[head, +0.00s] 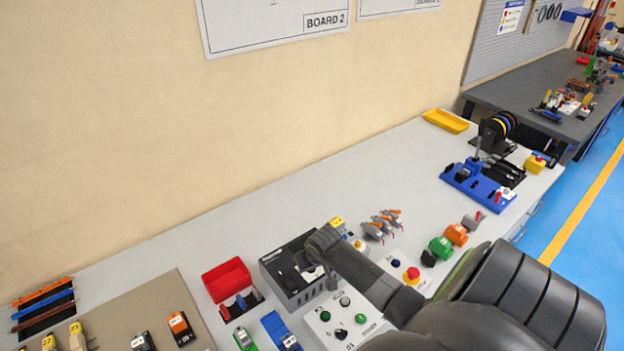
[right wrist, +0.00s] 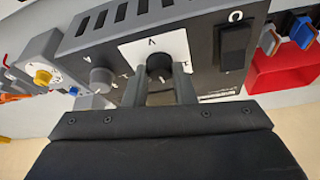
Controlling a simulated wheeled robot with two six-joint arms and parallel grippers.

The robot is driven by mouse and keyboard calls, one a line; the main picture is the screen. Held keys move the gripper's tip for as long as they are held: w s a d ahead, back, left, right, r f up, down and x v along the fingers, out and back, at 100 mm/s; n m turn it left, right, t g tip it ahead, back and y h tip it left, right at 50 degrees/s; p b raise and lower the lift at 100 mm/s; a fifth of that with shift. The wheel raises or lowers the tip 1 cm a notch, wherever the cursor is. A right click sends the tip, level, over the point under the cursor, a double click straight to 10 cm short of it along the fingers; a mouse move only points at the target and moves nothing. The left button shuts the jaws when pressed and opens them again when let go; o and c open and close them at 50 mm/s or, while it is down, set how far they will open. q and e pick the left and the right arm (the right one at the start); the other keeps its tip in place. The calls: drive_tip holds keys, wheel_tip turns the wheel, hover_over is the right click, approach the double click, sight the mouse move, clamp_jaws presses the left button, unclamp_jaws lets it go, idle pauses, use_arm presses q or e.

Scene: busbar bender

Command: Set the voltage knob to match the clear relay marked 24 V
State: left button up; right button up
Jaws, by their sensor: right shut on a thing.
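The dark grey power supply box (head: 288,284) stands on the bench in the head view. In the right wrist view its black voltage knob (right wrist: 160,65) sits on a white panel marked V. My right gripper (right wrist: 159,80) is shut on this knob, one finger on each side. In the head view my right gripper and wrist cover part of the box's front. The knob's pointer and the dial marks are too small or hidden to read. I cannot make out a clear relay marked 24 V. My left gripper is out of view.
A grey knob (right wrist: 101,78) and a black rocker switch (right wrist: 236,45) flank the voltage knob. A red bin (head: 227,279) stands left of the box. A button panel (head: 345,318) lies in front, and clamps (head: 382,225) lie to the right. The bench behind is clear.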

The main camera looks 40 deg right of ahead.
drive_tip(key=shift+m, duration=0.3)
idle(0.4)
drive_tip(key=o, duration=1)
drive_tip(key=shift+s+r, duration=0.15)
drive_tip(key=shift+r, duration=0.4)
drive_tip(key=v, duration=0.8)
drive_tip(key=b+v, duration=0.1)
drive_tip(key=v, duration=0.7)
drive_tip(key=shift+s+a+r, duration=0.1)
drive_tip(key=shift+a, duration=0.15)
